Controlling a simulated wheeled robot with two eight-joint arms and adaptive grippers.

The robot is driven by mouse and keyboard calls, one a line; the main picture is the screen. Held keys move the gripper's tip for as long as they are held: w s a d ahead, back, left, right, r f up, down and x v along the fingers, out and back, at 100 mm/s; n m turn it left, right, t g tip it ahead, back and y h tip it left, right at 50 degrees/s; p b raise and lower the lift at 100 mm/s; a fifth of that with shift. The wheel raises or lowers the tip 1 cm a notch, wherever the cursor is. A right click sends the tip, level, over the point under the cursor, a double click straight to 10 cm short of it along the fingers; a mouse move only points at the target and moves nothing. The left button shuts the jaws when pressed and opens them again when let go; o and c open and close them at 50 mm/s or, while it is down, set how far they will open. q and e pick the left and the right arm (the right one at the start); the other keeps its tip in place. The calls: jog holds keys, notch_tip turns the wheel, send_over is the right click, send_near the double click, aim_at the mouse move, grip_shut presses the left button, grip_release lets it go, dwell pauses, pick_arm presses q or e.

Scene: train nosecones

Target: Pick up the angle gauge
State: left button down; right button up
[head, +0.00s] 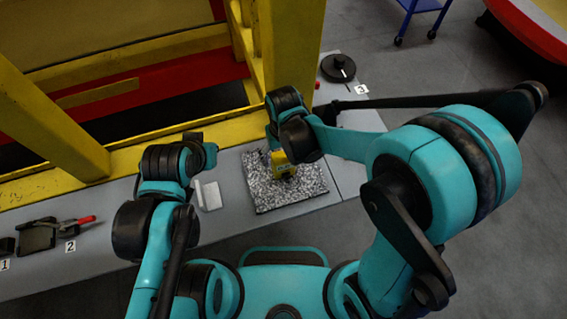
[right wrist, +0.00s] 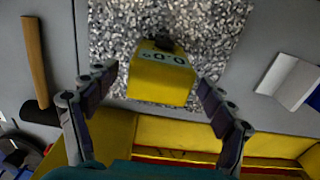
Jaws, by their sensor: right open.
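The angle gauge (head: 287,170) is a small yellow box on a grey speckled mat (head: 312,186) in the head view. In the right wrist view the gauge (right wrist: 160,80) shows its display face, with digits like 0.0. My right gripper (right wrist: 157,84) is open, with one finger on each side of the gauge and visible gaps between. In the head view my right wrist hides part of the gauge and most of the fingers. My left gripper (head: 204,146) is left of the mat, above the table; its fingers are not clear.
A white block (head: 207,195) lies left of the mat. A black disc (head: 338,67) sits at the far end by label 3. A red-handled tool (head: 75,222) lies near label 2. A wooden handle (right wrist: 35,60) shows in the wrist view. Yellow beams (head: 285,50) stand behind the table.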

notch_tip(320, 180, down, 2)
jog(key=shift+f, duration=0.15)
jog(key=c, duration=1.6)
jog(key=shift+r, duration=0.2)
